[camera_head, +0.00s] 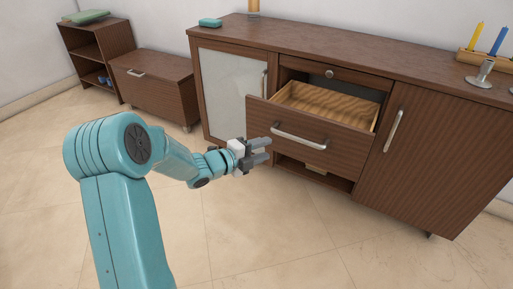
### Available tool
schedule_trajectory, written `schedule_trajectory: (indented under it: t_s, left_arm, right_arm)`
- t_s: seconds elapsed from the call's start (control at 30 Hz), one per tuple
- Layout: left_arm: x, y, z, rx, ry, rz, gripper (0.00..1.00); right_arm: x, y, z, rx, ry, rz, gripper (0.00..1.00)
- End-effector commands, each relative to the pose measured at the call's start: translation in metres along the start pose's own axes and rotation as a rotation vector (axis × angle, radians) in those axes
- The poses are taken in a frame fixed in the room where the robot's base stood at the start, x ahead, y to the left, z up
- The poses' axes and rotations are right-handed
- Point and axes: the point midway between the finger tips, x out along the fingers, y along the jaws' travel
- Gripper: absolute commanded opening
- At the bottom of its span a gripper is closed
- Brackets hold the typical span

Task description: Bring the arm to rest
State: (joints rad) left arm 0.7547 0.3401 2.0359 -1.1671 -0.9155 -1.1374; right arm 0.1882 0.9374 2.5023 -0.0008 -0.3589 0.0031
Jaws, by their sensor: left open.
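My left arm is teal and comes in from the lower left. Its gripper (266,151) is grey, open and empty, in front of the dark wooden sideboard. The gripper is just left of and a little below the handle (299,137) of a pulled-out drawer (335,138); I see a small gap between them. The drawer stands open and its visible light wood inside looks empty. My right gripper is not in view.
The sideboard (365,55) has a glass door at left and a wooden door (435,150) at right, both shut. A low cabinet (155,85) and open shelf (85,50) stand at far left. Candles (477,37) stand on top. The tiled floor (280,230) is clear.

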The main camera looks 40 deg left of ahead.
Motion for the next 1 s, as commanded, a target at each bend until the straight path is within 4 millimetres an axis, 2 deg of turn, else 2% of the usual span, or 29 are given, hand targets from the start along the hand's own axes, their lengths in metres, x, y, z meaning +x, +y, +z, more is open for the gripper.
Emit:
schedule_trajectory:
  t_s: [0.03,0.2,0.77,0.87,0.97,1.0]
  left_arm:
    - [-0.008,-0.001,0.001,0.000,-0.004,0.001,0.44]
    - [-0.019,0.000,0.001,0.000,-0.001,0.000,0.44]
    - [-0.019,0.000,-0.001,0.000,0.002,0.000,0.44]
    - [-0.007,-0.001,-0.016,-0.001,0.041,-0.003,0.44]
    - [0.020,0.017,-0.059,-0.035,0.145,0.020,0.44]
    - [0.032,0.030,-0.084,-0.069,0.195,0.039,0.44]
  right_arm:
    - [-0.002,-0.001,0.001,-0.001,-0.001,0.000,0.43]
    - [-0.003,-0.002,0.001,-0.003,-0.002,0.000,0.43]
    - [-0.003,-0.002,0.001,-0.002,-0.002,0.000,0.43]
    - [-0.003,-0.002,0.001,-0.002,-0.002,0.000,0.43]
    - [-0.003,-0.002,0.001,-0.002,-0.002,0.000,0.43]
    - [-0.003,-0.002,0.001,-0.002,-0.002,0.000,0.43]
